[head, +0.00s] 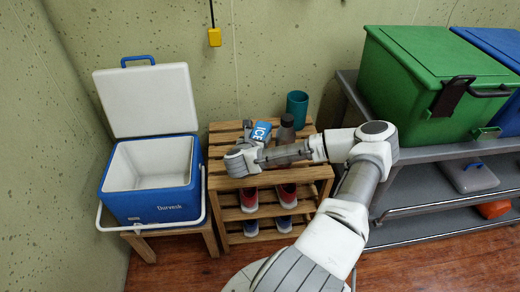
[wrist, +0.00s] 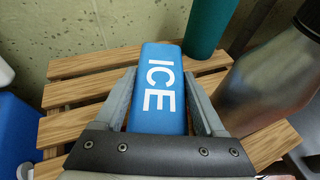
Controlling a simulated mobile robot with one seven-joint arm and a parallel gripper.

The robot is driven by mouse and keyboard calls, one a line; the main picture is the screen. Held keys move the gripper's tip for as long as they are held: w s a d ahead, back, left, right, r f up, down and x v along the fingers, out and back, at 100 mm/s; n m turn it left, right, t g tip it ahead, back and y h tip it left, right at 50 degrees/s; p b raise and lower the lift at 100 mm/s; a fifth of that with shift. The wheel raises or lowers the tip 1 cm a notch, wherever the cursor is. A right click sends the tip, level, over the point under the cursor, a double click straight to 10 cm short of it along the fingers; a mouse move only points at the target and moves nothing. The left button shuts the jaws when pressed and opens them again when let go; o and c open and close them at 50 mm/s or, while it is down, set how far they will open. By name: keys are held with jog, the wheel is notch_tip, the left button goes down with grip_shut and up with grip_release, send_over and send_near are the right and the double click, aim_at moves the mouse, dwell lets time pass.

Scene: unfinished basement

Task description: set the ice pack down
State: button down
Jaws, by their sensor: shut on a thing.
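The blue ice pack (wrist: 160,85) with white "ICE" lettering is between the two fingers of my gripper (wrist: 163,92) in the wrist view. My gripper is shut on it, with a finger along each side. The ice pack (head: 262,132) also shows in the head view at the top of the slatted wooden rack (head: 225,139). My gripper (head: 255,133) is low over the rack's top there. I cannot tell whether the pack touches the slats. Its near end is hidden by my gripper in the wrist view.
A metal bottle (wrist: 268,80) stands close on the right, and a teal cup (wrist: 208,25) stands behind. An open blue cooler (head: 150,185) is left of the rack. Shoes (head: 287,192) fill the lower shelves. A green bin (head: 425,80) is at right. The rack's left slats are bare.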

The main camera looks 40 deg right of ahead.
notch_tip(320, 180, down, 5)
jog(key=shift+b, duration=1)
jog(key=shift+f, duration=0.2)
grip_release()
